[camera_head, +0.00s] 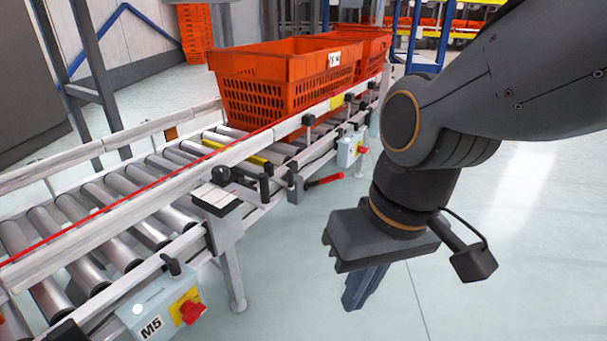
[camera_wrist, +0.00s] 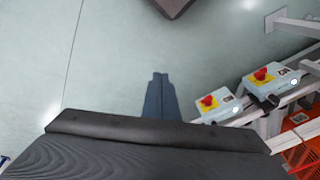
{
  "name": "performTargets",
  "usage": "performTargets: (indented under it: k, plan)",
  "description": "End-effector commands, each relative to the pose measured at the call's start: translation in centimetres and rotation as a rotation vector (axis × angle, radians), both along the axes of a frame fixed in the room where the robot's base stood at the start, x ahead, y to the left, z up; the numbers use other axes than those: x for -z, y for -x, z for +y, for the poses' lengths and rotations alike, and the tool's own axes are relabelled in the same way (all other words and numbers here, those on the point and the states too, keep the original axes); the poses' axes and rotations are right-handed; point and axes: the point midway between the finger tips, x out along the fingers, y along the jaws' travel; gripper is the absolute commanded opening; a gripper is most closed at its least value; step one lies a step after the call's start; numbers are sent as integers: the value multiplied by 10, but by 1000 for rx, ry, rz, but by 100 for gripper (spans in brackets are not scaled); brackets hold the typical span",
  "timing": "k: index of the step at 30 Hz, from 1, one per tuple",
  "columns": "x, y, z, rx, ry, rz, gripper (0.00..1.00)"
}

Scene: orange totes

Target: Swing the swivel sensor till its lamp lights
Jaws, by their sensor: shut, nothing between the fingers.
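Black sensor-like parts on brackets (camera_head: 248,182) sit on the near side rail of the roller conveyor (camera_head: 110,235), left of my gripper in the head view. I cannot tell for sure which of them is the swivel sensor, and no lit lamp can be made out on them. My gripper (camera_head: 362,290) hangs over open floor to the right of the conveyor, apart from it, fingers pointing down. The fingers are together and empty, as the wrist view (camera_wrist: 160,98) also shows. The wrist view does not clearly show a sensor.
An orange tote (camera_head: 285,85) stands on the conveyor, with another behind it. Control boxes with red knobs hang on the near side, one marked M5 (camera_head: 160,305), another farther along (camera_head: 350,148). A red-handled lever (camera_head: 325,180) juts toward my arm. Floor on the right is clear.

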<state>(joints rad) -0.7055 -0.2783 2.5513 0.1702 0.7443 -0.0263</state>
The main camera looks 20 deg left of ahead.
Motion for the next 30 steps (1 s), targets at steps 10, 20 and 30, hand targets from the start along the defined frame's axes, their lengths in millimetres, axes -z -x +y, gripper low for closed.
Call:
performTargets:
  k: [10,20,30]
  plan:
    - [21,-106,84,-262,-90,-340,0]
    - [48,-199,150,-545,-71,-778,0]
    - [72,-241,180,-811,95,-1244,0]
